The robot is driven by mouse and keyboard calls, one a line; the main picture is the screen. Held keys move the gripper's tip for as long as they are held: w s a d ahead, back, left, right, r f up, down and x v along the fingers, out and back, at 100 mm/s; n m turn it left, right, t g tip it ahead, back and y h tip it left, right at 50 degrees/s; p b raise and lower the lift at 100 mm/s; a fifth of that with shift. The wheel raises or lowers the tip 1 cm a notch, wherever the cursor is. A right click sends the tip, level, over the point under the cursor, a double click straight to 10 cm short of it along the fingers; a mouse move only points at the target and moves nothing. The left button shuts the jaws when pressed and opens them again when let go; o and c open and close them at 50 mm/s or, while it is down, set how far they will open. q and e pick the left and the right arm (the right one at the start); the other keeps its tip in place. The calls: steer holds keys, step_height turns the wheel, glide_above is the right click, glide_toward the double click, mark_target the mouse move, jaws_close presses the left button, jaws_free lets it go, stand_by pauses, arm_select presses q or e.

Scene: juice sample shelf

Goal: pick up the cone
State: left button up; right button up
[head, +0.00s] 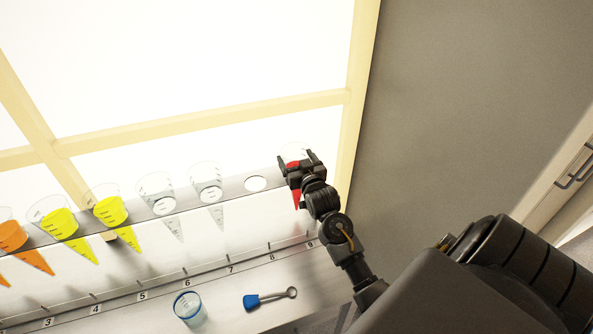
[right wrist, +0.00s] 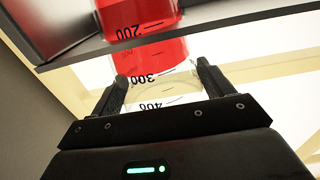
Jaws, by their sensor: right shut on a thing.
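A clear cone with red liquid (head: 297,201) is at the right end of the rack shelf (head: 232,188). My right gripper (head: 297,161) is shut on it, one finger on each side of its upper part. In the right wrist view the cone (right wrist: 155,56) shows red liquid and black marks 200, 300 and 400 between the fingers (right wrist: 160,76). The shelf edge (right wrist: 100,47) crosses the cone near the 200 mark. The cone still seems to pass through the shelf; I cannot tell whether it is raised. My left gripper is not in view.
An empty hole (head: 256,184) is just left of the held cone. Two clear cones (head: 207,182), yellow cones (head: 111,207) and orange ones stand further left.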

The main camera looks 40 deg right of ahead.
steer(key=shift+r, duration=0.25)
step_height(320, 180, up, 18)
steer(key=b, duration=0.2)
steer(key=shift+f, duration=0.15)
stand_by(0.4)
